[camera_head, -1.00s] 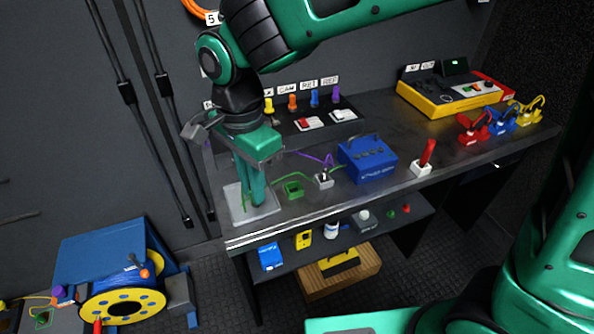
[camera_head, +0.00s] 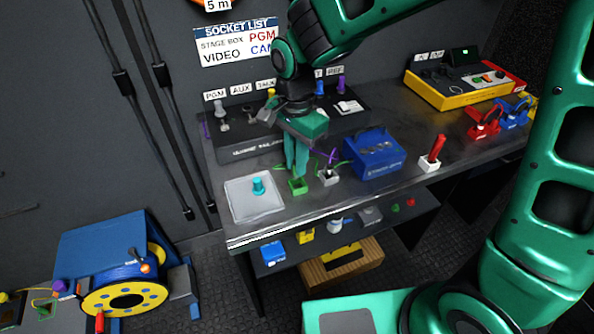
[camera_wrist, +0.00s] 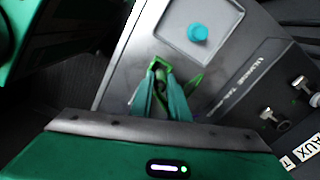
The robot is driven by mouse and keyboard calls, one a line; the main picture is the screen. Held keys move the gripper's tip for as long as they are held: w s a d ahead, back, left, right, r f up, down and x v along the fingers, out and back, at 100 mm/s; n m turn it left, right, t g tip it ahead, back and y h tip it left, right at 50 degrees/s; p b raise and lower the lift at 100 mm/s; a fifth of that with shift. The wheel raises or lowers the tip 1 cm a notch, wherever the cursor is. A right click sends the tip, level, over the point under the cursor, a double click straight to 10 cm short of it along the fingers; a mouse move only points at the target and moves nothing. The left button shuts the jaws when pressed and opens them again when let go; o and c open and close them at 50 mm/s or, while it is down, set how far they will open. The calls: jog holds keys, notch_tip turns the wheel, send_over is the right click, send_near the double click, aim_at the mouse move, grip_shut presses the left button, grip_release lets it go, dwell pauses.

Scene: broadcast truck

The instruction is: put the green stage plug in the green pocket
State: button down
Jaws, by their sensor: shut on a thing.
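My gripper (camera_head: 298,172) points down at the green pocket (camera_head: 298,188), a small square-rimmed holder on the bench. In the wrist view the fingers (camera_wrist: 160,92) are closed around a dark green piece (camera_wrist: 161,84), which looks like the green stage plug and is mostly hidden between them. The green pocket's rim (camera_wrist: 157,63) shows around the fingertips there. I cannot tell how deep the plug sits in it. A green cable (camera_wrist: 196,79) runs beside the pocket.
A pale tray (camera_head: 240,209) with a teal knob-like piece (camera_head: 258,187) lies left of the pocket. A grey holder (camera_head: 329,177) stands close on the right, then a blue box (camera_head: 371,155). The socket panel (camera_head: 240,140) rises behind. The bench's front edge is near.

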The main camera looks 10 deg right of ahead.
jog(key=shift+w+d+f, duration=0.15)
jog(key=shift+d+f, duration=0.1)
jog(key=shift+f, duration=1.9)
jog(key=shift+f, duration=0.15)
jog(key=c, duration=1.7)
grip_release()
notch_tip(320, 180, up, 12)
jog(key=shift+r, duration=0.15)
